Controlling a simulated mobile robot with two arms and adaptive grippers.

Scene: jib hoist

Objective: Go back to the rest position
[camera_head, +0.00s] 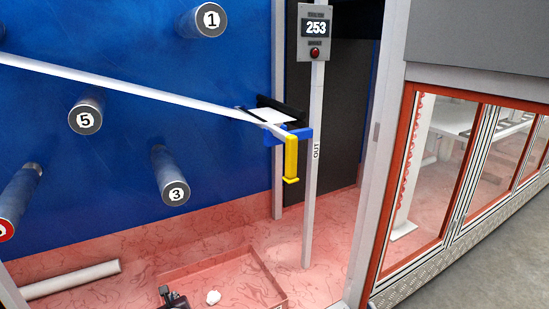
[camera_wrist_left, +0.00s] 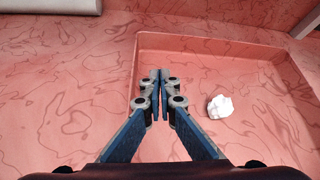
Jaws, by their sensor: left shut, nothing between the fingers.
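My left gripper (camera_head: 172,298) shows at the bottom edge of the head view, low over the red marbled floor area. In the left wrist view the left gripper (camera_wrist_left: 158,78) is shut, its fingertips together with nothing between them. It is over a shallow square recess (camera_head: 275,272) with a raised rim. A small white crumpled lump (camera_head: 213,297) lies in the recess to the right of the gripper, apart from it; it also shows in the left wrist view (camera_wrist_left: 220,107). My right gripper is not in view.
A white jib beam (camera_head: 150,92) crosses to a blue bracket with a yellow handle (camera_head: 291,158). Numbered pegs, such as peg 5 (camera_head: 86,117), stick out of the blue wall (camera_head: 120,200). A post carries a display reading 253 (camera_head: 316,28). A white tube (camera_head: 70,279) lies at left.

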